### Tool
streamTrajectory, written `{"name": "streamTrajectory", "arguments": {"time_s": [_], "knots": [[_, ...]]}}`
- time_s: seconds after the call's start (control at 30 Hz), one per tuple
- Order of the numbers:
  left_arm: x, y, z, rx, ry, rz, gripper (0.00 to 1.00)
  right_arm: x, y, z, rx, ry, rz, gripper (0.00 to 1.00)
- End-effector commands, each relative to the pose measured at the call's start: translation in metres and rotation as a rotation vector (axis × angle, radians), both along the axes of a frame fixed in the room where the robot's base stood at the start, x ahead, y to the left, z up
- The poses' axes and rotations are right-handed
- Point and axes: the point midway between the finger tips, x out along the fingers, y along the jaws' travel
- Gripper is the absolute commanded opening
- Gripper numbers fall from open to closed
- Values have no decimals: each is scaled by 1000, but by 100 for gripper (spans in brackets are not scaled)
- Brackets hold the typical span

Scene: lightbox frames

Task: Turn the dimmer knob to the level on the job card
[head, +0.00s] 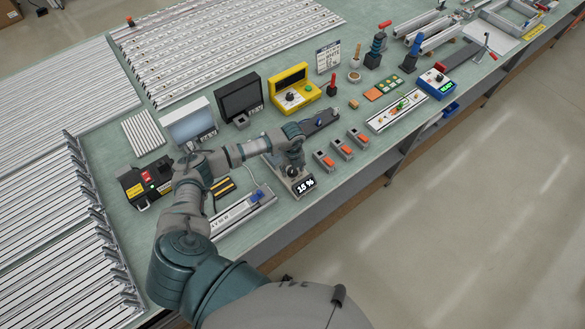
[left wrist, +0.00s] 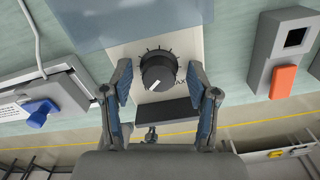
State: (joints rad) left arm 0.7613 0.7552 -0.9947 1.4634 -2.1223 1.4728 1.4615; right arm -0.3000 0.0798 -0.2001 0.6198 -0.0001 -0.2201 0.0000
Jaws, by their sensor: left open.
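The dimmer knob (left wrist: 158,72) is black and round, with a white pointer line and tick marks around it, on a pale panel (left wrist: 184,43). In the left wrist view its pointer aims down and left. My left gripper (left wrist: 159,83) is open, one finger on each side of the knob, with visible gaps. In the head view the gripper (head: 291,163) is over the dimmer and mostly hides the knob. The dimmer's display (head: 305,186) reads 15 %. A small upright card (head: 328,57) stands farther back; its print is too small to read. My right gripper is out of view.
Orange-switched grey boxes (head: 342,146) stand right of the dimmer. A blue-handled rail fixture (head: 240,212) lies left of it. Behind are a yellow-framed unit (head: 294,90) and dark-screened box (head: 240,98). The bench's front edge is close.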

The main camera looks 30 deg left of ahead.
Motion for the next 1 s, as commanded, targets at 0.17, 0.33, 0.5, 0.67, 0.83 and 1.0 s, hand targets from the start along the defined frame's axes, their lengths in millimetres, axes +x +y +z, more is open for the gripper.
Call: {"name": "streamTrajectory", "arguments": {"time_s": [0.17, 0.33, 0.5, 0.67, 0.83, 1.0], "knots": [[0, 1, 0, -1, 1, 1, 27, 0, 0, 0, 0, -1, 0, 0], [0, 1, 0, -1, 0, 1, 0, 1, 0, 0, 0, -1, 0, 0], [0, 1, 0, -1, 0, -10, 0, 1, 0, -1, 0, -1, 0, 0], [1, 1, -1, -1, -1, -58, 0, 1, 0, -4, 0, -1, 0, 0], [1, 1, -2, 0, -1, -159, 0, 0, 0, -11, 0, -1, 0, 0], [1, 1, -2, 0, -1, -306, 0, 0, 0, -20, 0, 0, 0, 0]]}}
